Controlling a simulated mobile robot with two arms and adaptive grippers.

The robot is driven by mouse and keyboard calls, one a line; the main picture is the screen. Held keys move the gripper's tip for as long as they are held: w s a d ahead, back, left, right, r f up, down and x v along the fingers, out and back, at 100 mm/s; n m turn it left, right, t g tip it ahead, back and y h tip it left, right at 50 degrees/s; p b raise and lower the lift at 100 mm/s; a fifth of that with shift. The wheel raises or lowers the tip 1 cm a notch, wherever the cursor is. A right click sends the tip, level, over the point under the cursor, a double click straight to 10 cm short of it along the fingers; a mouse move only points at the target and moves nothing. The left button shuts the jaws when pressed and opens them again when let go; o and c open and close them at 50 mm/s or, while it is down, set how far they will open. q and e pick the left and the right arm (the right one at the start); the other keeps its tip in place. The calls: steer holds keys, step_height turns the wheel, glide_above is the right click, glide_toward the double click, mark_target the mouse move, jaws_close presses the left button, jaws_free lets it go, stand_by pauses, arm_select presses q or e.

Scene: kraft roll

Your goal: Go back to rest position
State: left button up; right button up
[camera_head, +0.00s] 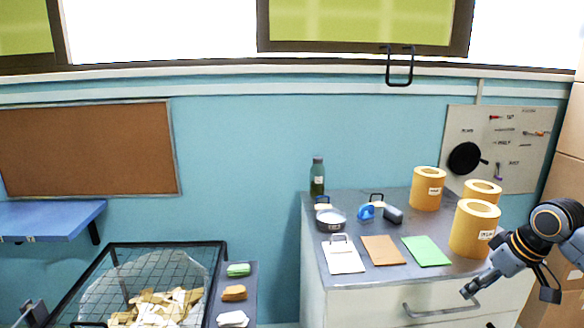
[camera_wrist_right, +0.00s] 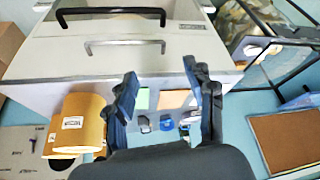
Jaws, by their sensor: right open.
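My right gripper (camera_head: 478,284) is at the right of the head view, in front of the cabinet's right part and below the front kraft roll (camera_head: 474,228). Its fingers are spread and empty in the right wrist view (camera_wrist_right: 162,90). Two more kraft rolls stand behind, one at the back (camera_head: 427,188) and one at the right (camera_head: 482,191). In the right wrist view, upside down, a roll (camera_wrist_right: 80,120) shows beside the fingers, apart from them.
A wire bin (camera_head: 150,246) stands left. Cartons (camera_head: 572,130) stand at the right edge. A drawer handle (camera_head: 440,310) juts out.

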steer(key=w+f+m, duration=0.1)
steer(key=w+f, duration=0.1)
steer(key=f, duration=0.8)
steer(key=w+f+m, duration=0.1)
steer(key=w+f, duration=0.2)
steer(key=f, duration=0.6)
steer(key=s+a+f+m+h, duration=0.1)
steer(key=s+f, duration=0.3)
steer(key=f, duration=0.8)
steer(key=s+a+f+m+h, duration=0.1)
steer(key=s+f, duration=0.3)
steer(key=f, duration=0.7)
steer(key=s+a+f+g, duration=0.1)
steer(key=s+a+f, duration=0.3)
steer(key=s+f, duration=0.9)
steer(key=s+a+f+g, duration=0.1)
steer(key=s+a+f, duration=0.3)
steer(key=s+f, duration=0.9)
steer(key=s+a, duration=0.3)
steer(key=s, duration=0.7)
steer(key=s+a+n+g, duration=0.1)
steer(key=s+a, duration=0.2)
steer(key=s, duration=0.7)
steer(key=shift+r+b, duration=0.3)
steer(key=shift+r, duration=0.15)
steer(key=shift+a, duration=0.1)
